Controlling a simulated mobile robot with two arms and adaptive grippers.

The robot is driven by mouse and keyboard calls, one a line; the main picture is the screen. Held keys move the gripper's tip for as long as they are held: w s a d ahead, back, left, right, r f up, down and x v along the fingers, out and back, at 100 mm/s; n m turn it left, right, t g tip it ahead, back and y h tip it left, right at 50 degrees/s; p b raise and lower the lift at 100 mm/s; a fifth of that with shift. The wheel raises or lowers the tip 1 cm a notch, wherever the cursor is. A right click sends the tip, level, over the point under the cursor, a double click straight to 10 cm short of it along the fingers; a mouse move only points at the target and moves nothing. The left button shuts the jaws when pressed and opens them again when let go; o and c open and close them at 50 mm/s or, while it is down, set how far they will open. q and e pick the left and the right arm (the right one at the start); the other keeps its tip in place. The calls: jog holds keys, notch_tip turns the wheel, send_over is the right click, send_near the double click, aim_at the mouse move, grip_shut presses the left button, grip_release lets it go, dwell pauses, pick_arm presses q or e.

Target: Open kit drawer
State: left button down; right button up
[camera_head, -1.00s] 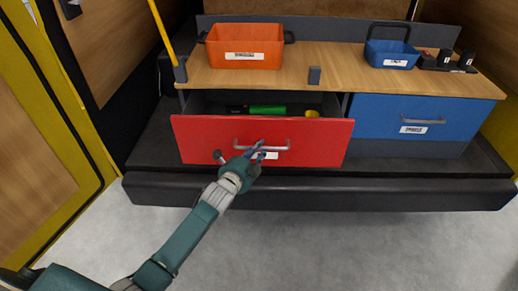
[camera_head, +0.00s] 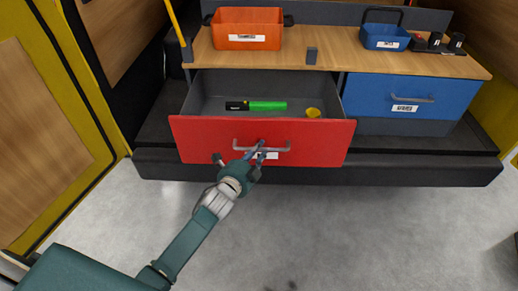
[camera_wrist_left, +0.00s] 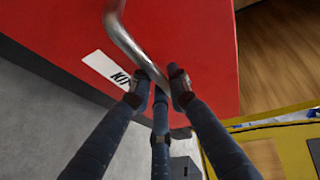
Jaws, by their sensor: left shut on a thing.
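The red kit drawer (camera_head: 200,140) is pulled well out of the bench, and its grey inside shows. My left gripper (camera_head: 257,150) is shut on the drawer's metal handle (camera_head: 280,149). In the left wrist view the fingers (camera_wrist_left: 160,88) close around the handle bar (camera_wrist_left: 125,40), beside a white label (camera_wrist_left: 105,68) partly hidden by a finger. My right gripper is not in view.
An orange bin (camera_head: 246,29) and a blue bin (camera_head: 386,37) stand on the wooden bench top (camera_head: 340,57). A closed blue drawer (camera_head: 395,100) is to the right. The grey floor (camera_head: 350,220) in front is clear. A yellow-framed panel (camera_head: 50,140) stands at the left.

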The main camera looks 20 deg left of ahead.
pick_arm(q)
jog(key=c, duration=1.6)
grip_release()
jog(key=shift+c, duration=0.2)
jog(key=v, duration=1.2)
jog(key=s+a+f+n+g+y, duration=0.1)
jog(key=s+f+n+g, duration=0.3)
jog(key=f, duration=0.7)
jog(key=s+a+f+n+g, duration=0.1)
jog(key=s+f+n, duration=0.1)
jog(key=s+f, duration=0.75)
jog(key=s+f+n+g+y, duration=0.1)
jog(key=s+f+n+g, duration=0.2)
jog(key=f, duration=1.1)
jog(key=s+f+n+g, duration=0.2)
jog(key=s+f, duration=0.3)
jog(key=s, duration=0.5)
jog(key=s+f+n+g, duration=0.2)
jog(key=s+f, duration=0.3)
jog(key=s, duration=0.5)
jog(key=s+f+n+g, duration=0.2)
jog(key=s+f, duration=0.3)
jog(key=s, duration=0.5)
jog(key=shift+d+f+n+g, duration=0.2)
jog(key=shift+n+g, duration=0.2)
jog(key=shift+n, duration=0.2)
